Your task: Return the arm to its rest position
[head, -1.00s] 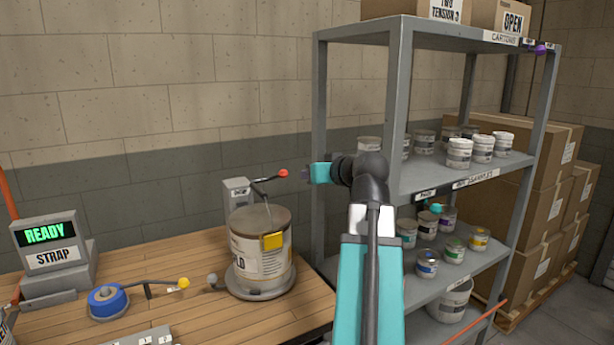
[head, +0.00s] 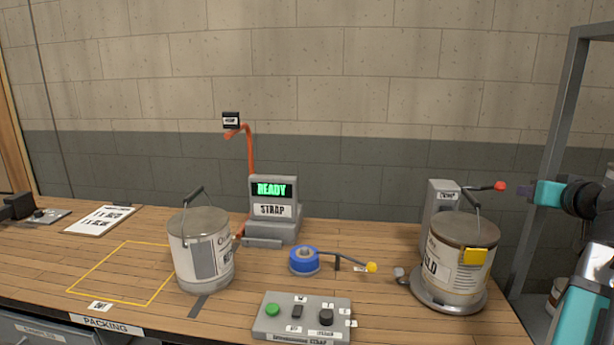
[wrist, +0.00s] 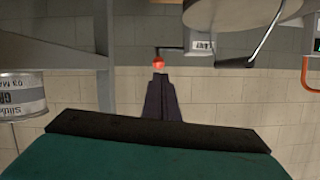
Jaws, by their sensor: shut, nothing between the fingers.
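My gripper (head: 532,190) is at the right edge of the head view, teal with dark fingers, held out to the left above the bench's right end. In the wrist view my gripper (wrist: 160,77) has its dark fingers together, with nothing between them. A lever with a red knob (head: 500,186) is just left of the fingertips. The red knob also shows beyond the fingertips in the wrist view (wrist: 158,62); whether they touch is unclear. Most of my arm is cut off at the right.
A paint can with a yellow tag (head: 458,257) stands on a round base by the lever. Another can (head: 201,250), a strap station (head: 273,212), a blue tape roll (head: 304,261) and a button box (head: 300,318) stand on the bench. A shelf post (head: 562,130) rises beside my arm.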

